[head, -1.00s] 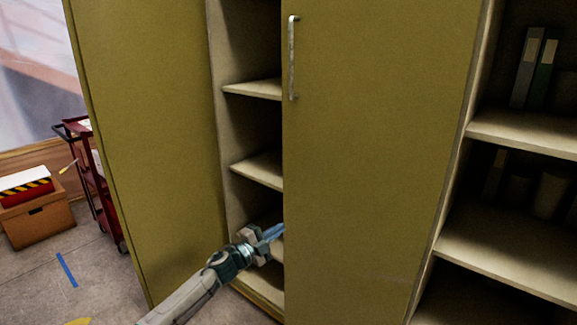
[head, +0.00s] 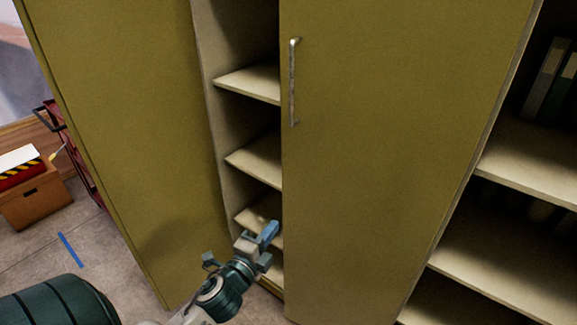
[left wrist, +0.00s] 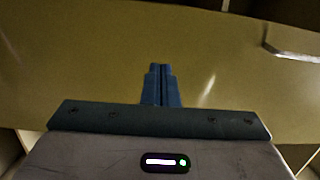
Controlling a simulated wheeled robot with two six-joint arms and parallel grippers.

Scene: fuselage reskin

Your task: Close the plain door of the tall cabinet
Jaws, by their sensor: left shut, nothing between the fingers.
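The tall cabinet has olive doors and pale shelves (head: 250,83). The left olive door (head: 120,120) shows no handle and stands swung open. The right olive door (head: 390,150) carries an upright metal handle (head: 293,82) near its left edge; an open gap with shelves lies between the two. My left gripper (head: 270,232) is shut and empty, low in front of that gap, just left of the right door's edge. In the left wrist view its blue fingers (left wrist: 160,70) point at an olive panel (left wrist: 100,50) with a metal handle at the right; whether they touch it I cannot tell.
Open shelves with binders (head: 550,80) stand at the right. At the left are a cardboard box (head: 35,205) with a striped item on it and a red cart (head: 75,165). Bare floor with a blue tape strip (head: 70,250) lies in front of them.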

